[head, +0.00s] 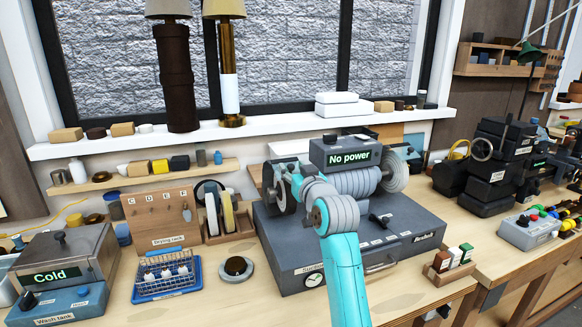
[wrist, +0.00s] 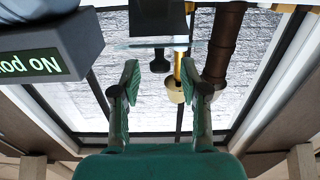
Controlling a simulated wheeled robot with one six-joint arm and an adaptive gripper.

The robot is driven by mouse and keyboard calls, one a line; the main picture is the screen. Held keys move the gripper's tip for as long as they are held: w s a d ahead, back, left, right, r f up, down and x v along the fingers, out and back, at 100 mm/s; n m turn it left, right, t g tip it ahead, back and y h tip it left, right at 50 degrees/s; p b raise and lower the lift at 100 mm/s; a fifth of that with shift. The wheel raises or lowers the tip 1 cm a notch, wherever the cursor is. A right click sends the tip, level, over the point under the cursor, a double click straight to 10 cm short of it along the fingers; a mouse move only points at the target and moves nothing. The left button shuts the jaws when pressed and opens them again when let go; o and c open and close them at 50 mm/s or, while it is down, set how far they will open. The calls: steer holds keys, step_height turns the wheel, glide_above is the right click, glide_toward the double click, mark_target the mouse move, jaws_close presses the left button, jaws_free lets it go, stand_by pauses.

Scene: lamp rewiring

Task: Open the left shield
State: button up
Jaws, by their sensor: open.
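The grey bench machine (head: 400,232) stands mid-table with a "No power" display box (head: 345,154) on top. In the wrist view that box (wrist: 45,50) appears upside down at the upper left. A pale, clear plate seen almost edge-on, likely the left shield (wrist: 150,42), is at the top centre, with a dark knob (wrist: 160,62) beside it. My gripper (wrist: 160,78) is open, its two green fingers on either side of the knob in the picture. I cannot tell whether they touch it.
A window sill (head: 270,128) with two lamps runs behind the machine. A drying rack (head: 165,217), blue basket (head: 168,278) and wash tank (head: 62,262) stand left. Small bottles (head: 452,262) stand front right. Black cases (head: 492,165) stand further right.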

steer(key=shift+x, duration=1.15)
jaws_close()
